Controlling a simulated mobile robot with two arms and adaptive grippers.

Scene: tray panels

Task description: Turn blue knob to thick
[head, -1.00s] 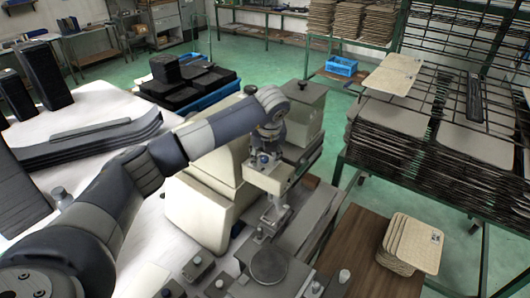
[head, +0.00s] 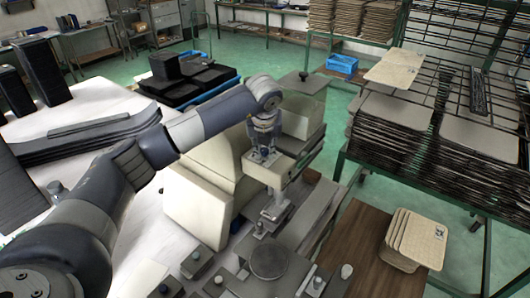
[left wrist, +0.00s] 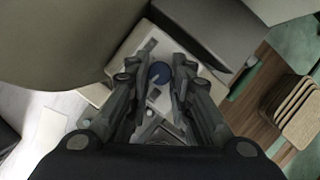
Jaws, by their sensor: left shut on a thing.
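The blue knob (left wrist: 159,73) shows in the left wrist view on the pale top of a small machine block, with a light pointer mark on it. My left gripper (left wrist: 158,82) has its two dark fingers on either side of the knob and is shut on it. In the head view my left gripper (head: 262,154) reaches down to the top of the cream block (head: 276,176); the knob is mostly hidden there by the fingers. The lettering around the knob is too small to read. My right gripper is in neither view.
Large cream machine housings (head: 203,188) stand close beside the left gripper. A flat metal bed with a round grey disc (head: 269,262) lies in front. A brown table (head: 365,250) with stacked panels (head: 410,240) and a green rack of trays (head: 400,130) stand to the right.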

